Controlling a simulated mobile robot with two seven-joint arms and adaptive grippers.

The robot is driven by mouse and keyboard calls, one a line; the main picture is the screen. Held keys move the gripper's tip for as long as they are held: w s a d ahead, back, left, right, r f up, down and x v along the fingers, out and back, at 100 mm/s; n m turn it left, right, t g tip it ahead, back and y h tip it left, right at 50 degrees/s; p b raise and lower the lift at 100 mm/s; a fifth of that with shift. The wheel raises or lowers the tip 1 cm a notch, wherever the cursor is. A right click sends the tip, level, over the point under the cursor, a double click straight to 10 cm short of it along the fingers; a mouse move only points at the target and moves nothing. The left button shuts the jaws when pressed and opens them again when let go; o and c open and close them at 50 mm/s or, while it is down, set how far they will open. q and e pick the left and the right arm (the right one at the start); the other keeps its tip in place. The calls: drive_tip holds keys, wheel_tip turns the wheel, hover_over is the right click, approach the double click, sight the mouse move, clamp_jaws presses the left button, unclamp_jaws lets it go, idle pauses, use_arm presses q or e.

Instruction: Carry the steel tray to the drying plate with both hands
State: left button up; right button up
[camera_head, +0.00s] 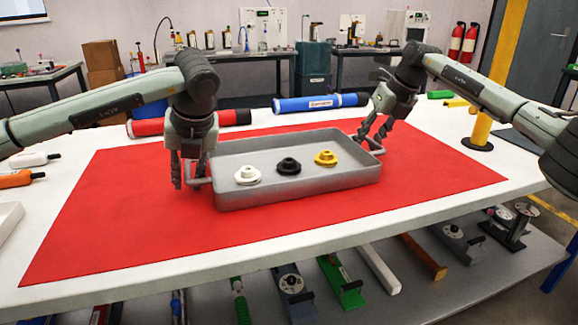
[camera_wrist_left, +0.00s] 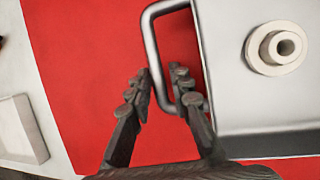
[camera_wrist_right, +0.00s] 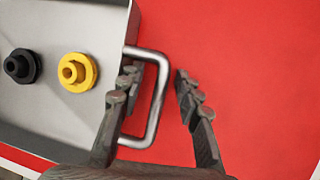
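The grey steel tray (camera_head: 300,186) rests on a red mat and holds a white part (camera_head: 248,176), a black part (camera_head: 288,167) and a yellow part (camera_head: 326,158) in a row. My left gripper (camera_head: 188,182) is at the tray's left end. In the left wrist view its open fingers (camera_wrist_left: 163,88) stand on either side of the left handle (camera_wrist_left: 150,45), with gaps showing. My right gripper (camera_head: 374,132) is at the right end. In the right wrist view its open fingers (camera_wrist_right: 157,90) stand on either side of the right handle (camera_wrist_right: 160,85). I cannot identify the drying plate.
The red mat (camera_head: 110,215) covers much of the white table (camera_head: 75,112). A blue tube (camera_head: 320,103) and a red tube (camera_head: 185,123) lie behind the tray. A yellow post (camera_head: 481,130) stands at the right. The mat in front of the tray is clear.

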use_arm(q)
drive_tip(key=shift+c, duration=1.1)
use_arm(e)
drive_tip(key=shift+c, duration=1.2)
use_arm(q)
clamp_jaws()
use_arm(e)
clamp_jaws()
use_arm(q)
drive_tip(key=shift+r, duration=0.15)
use_arm(e)
drive_tip(key=shift+r, duration=0.15)
